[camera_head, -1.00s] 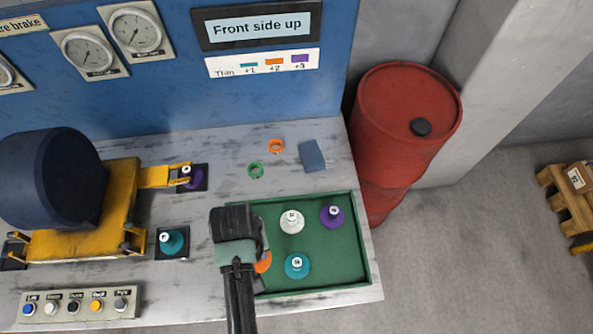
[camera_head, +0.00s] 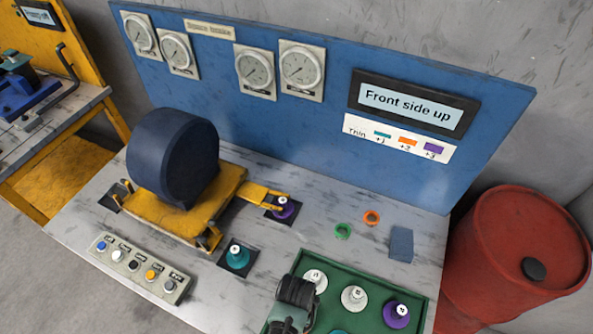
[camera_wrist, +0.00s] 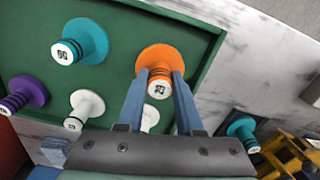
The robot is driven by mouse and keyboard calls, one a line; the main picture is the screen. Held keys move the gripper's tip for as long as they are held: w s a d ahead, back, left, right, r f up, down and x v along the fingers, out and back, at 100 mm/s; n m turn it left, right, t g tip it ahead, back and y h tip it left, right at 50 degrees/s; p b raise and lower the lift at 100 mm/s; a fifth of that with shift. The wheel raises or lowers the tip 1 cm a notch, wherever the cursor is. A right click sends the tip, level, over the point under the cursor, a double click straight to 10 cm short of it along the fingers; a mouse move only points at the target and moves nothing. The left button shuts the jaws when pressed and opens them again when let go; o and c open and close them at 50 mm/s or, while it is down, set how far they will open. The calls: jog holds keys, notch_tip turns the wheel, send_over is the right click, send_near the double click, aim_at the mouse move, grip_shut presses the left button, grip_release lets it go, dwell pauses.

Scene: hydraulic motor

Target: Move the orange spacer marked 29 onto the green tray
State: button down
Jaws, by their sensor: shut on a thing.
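The orange spacer (camera_wrist: 158,58) shows in the wrist view between my two blue-grey fingers, with a printed number on its pale end, hard to read. My gripper (camera_wrist: 160,76) is shut on its narrow end. The spacer's wide flange is over the green tray (camera_wrist: 120,20), near one edge; I cannot tell whether it touches the tray floor. In the head view the tray (camera_head: 377,276) is at the bottom right. My gripper (camera_head: 296,300) is over its left part and hides the orange spacer there.
On the tray stand white spacers (camera_head: 354,297), a purple spacer (camera_head: 396,313) and a teal spacer (camera_wrist: 82,42). Another teal spacer (camera_head: 237,257) stands left of the tray. An orange ring (camera_head: 372,218), a green ring (camera_head: 342,231) and a blue block (camera_head: 401,244) lie behind it.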

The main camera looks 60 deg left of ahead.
jog(key=shift+f, duration=0.9)
jog(key=shift+f, duration=0.1)
jog(key=c, duration=0.6)
grip_release()
jog(key=shift+o, duration=0.2)
